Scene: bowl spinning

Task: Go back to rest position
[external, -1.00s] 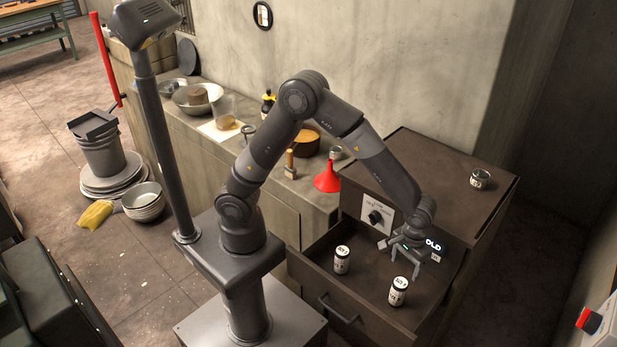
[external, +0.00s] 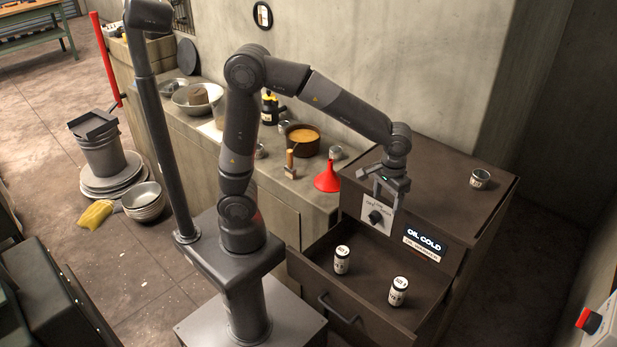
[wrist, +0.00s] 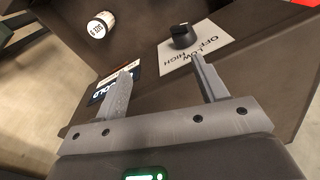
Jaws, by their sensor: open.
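My gripper (external: 385,203) is open and empty. In the external view it hangs in front of the cabinet's upper front, near the white knob plate (external: 378,214), above the open drawer (external: 372,318). In the wrist view, its two fingers (wrist: 160,78) are spread apart with nothing between them. The black knob (wrist: 183,37) on its plate shows beyond the right finger. Two cans stand upright in the drawer, one at the left (external: 342,260) and one at the right (external: 398,291). A can also shows in the wrist view (wrist: 100,25).
An oil warmer display (external: 425,244) reads OIL COLD. A small can (external: 480,179) stands on the cabinet top (external: 440,180). The counter at left holds a red funnel (external: 327,177), a brush (external: 290,164), a pot (external: 302,140) and bowls (external: 196,97). A red-button box (external: 597,322) is at lower right.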

